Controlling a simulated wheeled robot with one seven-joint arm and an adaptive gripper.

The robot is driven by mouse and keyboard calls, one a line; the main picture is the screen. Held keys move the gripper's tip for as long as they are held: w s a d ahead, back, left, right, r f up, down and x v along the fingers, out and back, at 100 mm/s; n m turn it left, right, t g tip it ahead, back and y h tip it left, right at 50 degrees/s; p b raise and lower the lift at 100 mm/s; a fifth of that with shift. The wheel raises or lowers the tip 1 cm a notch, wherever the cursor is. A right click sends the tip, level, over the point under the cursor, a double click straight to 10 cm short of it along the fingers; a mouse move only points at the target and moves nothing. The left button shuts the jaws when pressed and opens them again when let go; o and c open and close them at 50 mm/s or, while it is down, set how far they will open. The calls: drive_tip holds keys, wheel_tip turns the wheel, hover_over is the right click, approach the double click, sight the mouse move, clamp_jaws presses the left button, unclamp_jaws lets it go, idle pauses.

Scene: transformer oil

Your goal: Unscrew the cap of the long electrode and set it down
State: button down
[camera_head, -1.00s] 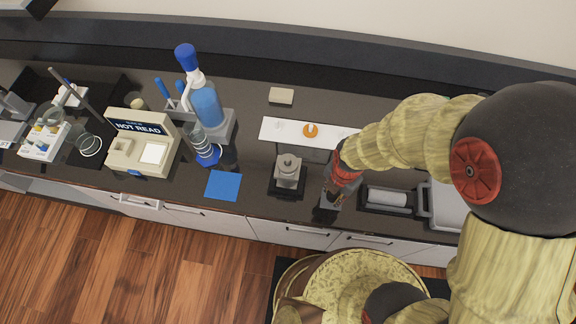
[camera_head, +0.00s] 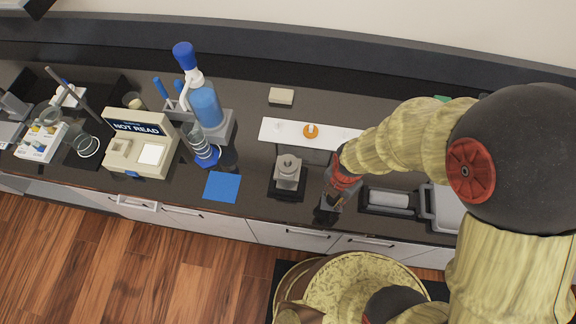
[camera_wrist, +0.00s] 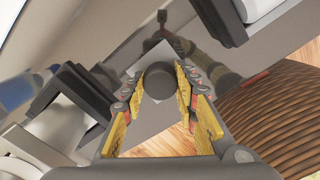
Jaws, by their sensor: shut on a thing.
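My gripper (camera_wrist: 158,95) is shut on a dark round cap-like piece (camera_wrist: 160,78), held between the yellow finger pads in the wrist view. A grey square-edged piece shows around and beyond it. I cannot tell whether the cap is still joined to a long electrode, since the fingers and the viewing angle hide what lies under it. In the head view my gripper (camera_head: 328,208) is low over the counter's front edge, right of the grey jar-like device. The held piece is too small to make out there.
The grey device (camera_head: 288,174) stands on a black base just left of my gripper. Behind it lies a white strip (camera_head: 276,132) with an orange disc (camera_head: 311,131). A blue mat (camera_head: 222,187) and a NOT READY-type box (camera_head: 138,146) are further left. A black-framed roller tray (camera_head: 388,199) is close right.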

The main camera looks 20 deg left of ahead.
drive_tip(key=shift+f, duration=0.15)
drive_tip(key=c, duration=1.4)
unclamp_jaws()
drive_tip(key=o, duration=0.4)
wheel_tip(320, 180, up, 12)
drive_tip(key=shift+r, duration=0.1)
